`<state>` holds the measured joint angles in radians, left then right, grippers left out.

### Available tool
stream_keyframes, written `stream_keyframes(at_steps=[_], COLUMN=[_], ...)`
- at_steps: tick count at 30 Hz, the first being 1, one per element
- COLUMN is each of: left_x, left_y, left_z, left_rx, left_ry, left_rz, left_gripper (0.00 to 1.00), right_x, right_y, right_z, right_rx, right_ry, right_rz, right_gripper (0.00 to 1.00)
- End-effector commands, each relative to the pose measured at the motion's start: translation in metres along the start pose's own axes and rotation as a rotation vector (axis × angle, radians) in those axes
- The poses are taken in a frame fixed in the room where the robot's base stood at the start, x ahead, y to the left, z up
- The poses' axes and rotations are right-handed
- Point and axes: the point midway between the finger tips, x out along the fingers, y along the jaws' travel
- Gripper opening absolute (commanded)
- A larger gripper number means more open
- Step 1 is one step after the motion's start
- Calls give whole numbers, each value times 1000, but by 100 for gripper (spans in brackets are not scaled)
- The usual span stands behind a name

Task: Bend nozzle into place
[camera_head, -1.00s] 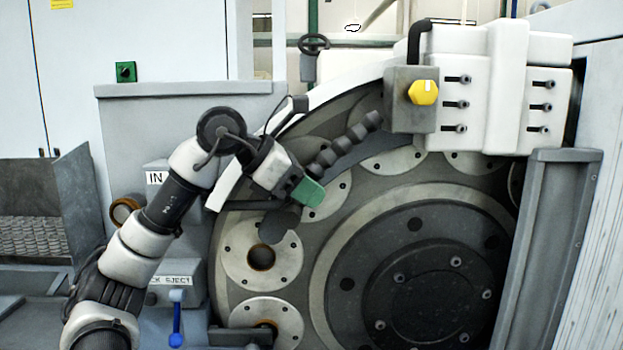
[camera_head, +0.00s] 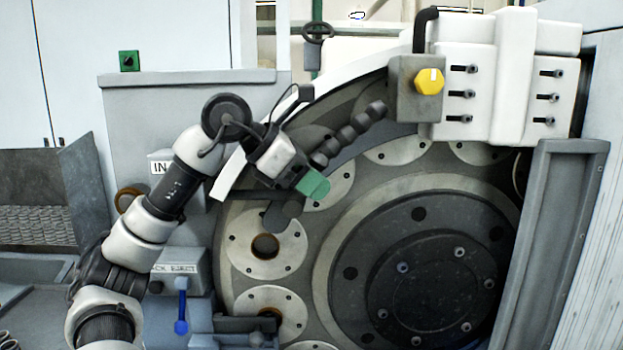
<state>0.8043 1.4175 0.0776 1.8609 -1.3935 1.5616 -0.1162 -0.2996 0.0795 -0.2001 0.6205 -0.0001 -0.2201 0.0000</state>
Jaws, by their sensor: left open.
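The nozzle (camera_head: 347,137) is a dark grey, segmented hose. It slants down and left from beside the grey block with the yellow knob (camera_head: 429,81), in front of the grinder's disc. My left gripper (camera_head: 311,186), with a green pad on its finger, is at the lower left end of the nozzle. The gripper is open. Its body hides the lower end of the nozzle, and I cannot tell whether they touch. A dark rounded piece (camera_head: 283,214) shows just below the gripper; I cannot tell what it belongs to. My right gripper is out of view.
Pale rings (camera_head: 265,246) sit around the large dark disc (camera_head: 432,290). A white curved guard (camera_head: 347,75) runs above the gripper. A white valve housing (camera_head: 513,80) stands at upper right. A box with a blue lever (camera_head: 181,305) is at lower left, and a grey upright (camera_head: 555,230) at right.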

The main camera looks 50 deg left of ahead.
Motion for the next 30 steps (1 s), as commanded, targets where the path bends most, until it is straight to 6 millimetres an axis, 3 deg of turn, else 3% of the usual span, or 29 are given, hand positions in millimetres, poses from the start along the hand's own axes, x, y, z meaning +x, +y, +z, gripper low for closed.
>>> stream_keyframes(at_steps=[5,12,18,30], left_x=[-22,-71,-99,-107], left_y=[1,1,0,0], left_z=[0,0,0,0], left_rx=[1,-2,-1,0], left_ry=[-2,-1,0,0], left_rz=[6,6,3,1], left_gripper=[57,57,57,57], right_x=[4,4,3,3], right_y=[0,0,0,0], right_z=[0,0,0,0], right_rx=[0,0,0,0], right_ry=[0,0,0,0], right_rz=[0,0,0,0], right_gripper=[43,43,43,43])
